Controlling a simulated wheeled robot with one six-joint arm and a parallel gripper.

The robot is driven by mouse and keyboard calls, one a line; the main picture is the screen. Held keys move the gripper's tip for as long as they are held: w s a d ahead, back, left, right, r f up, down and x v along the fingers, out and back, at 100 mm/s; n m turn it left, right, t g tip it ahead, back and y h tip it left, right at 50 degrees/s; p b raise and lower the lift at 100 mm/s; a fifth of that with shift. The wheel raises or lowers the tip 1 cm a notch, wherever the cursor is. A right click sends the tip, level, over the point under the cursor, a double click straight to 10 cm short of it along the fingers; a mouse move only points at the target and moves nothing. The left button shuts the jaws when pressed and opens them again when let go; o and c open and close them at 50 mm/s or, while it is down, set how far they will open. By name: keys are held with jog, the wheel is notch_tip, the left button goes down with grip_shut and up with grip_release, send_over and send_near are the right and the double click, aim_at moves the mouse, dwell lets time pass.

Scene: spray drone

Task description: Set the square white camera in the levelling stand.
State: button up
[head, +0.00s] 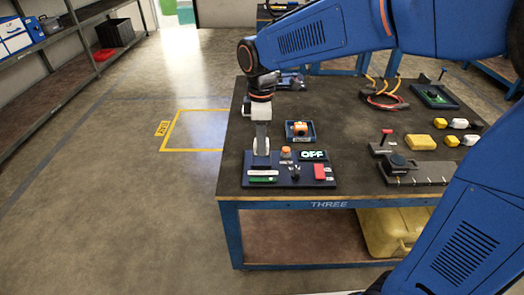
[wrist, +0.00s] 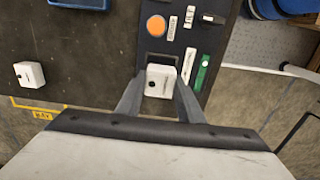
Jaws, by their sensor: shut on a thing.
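My gripper (head: 261,150) points down over the left part of the dark blue panel (head: 282,181) at the table's front left. In the wrist view my gripper (wrist: 160,88) is shut on a square white camera (wrist: 160,80) with a small dark lens spot, one finger on each side. A dark frame (wrist: 157,56), perhaps part of the levelling stand, shows along the camera's far edge. Whether the camera rests in it or hangs just above, I cannot tell. In the head view the fingers mostly hide the camera and the stand.
A second white block (wrist: 30,74) with a dark spot lies on the table. A blue tray (head: 300,138) holds an orange thing. Yellow and white blocks lie right.

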aim_at(262, 161)
jog(key=shift+f, duration=1.9)
jog(key=shift+s+f, duration=0.1)
jog(key=shift+f, duration=0.25)
jog(key=shift+s+f, duration=0.1)
jog(key=shift+f, duration=0.2)
jog(key=o, duration=1.1)
jog(key=r, duration=1.2)
jog(key=shift+w, duration=0.2)
jog(key=shift+r, duration=0.7)
